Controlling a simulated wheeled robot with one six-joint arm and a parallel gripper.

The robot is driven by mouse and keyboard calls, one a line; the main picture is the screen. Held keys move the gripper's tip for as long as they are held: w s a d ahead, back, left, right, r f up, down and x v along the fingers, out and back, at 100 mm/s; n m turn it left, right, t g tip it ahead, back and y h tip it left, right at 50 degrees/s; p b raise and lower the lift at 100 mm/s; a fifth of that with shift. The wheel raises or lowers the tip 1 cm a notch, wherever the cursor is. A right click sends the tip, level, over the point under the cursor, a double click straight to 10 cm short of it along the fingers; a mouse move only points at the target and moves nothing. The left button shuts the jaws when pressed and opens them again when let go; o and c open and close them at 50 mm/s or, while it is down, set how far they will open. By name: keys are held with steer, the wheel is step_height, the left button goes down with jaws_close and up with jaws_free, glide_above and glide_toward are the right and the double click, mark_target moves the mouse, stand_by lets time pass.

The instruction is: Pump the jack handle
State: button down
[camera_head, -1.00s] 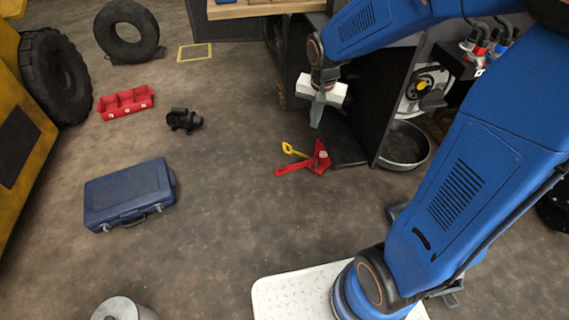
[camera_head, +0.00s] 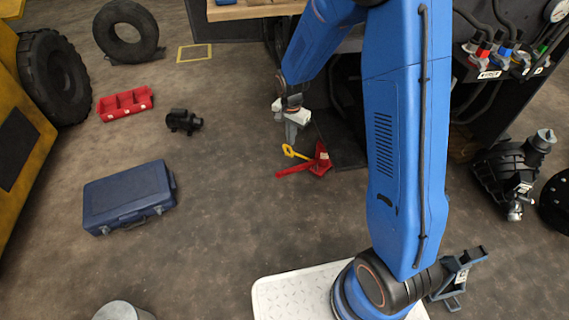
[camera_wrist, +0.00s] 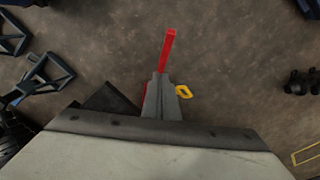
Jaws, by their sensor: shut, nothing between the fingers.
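The red jack (camera_head: 319,160) stands on the floor near the middle of the head view. A red bar (camera_head: 293,168) reaches out from it to the left, and a yellow handle (camera_head: 291,151) sticks out above that bar. My gripper (camera_head: 291,139) is shut and empty, pointing down just above and beside the yellow handle. In the wrist view my gripper's fingers (camera_wrist: 162,98) cover most of the jack. The red bar (camera_wrist: 166,50) shows beyond the fingertips, and the yellow handle (camera_wrist: 184,92) shows just right of them, with no clear contact.
A blue case (camera_head: 130,196), a black motor-like part (camera_head: 184,121) and a red tray (camera_head: 125,103) lie on the floor to the left. A dark cabinet stands behind the jack. A blue stand (camera_head: 457,279) is at the lower right. The floor left of the jack is clear.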

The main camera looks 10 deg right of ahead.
steer(key=f, duration=0.1)
steer(key=w+f, duration=0.1)
steer(key=f, duration=0.1)
steer(key=shift+w+a, duration=0.3)
steer(key=shift+a, duration=0.1)
glide_above(285, 171)
steer(key=w+d, duration=0.1)
steer(key=d, duration=0.1)
steer(key=f, duration=1)
steer(key=shift+a, duration=0.2)
steer(key=shift+s+a+f, duration=0.2)
steer(key=shift+a+f, duration=0.05)
steer(key=shift+f, duration=0.2)
steer(key=shift+s+a+f, duration=0.2)
steer(key=shift+a+f, duration=0.05)
steer(key=shift+f, duration=0.2)
steer(key=shift+s+a+f, duration=0.25)
steer(key=shift+a+f, duration=0.1)
steer(key=shift+f, duration=0.35)
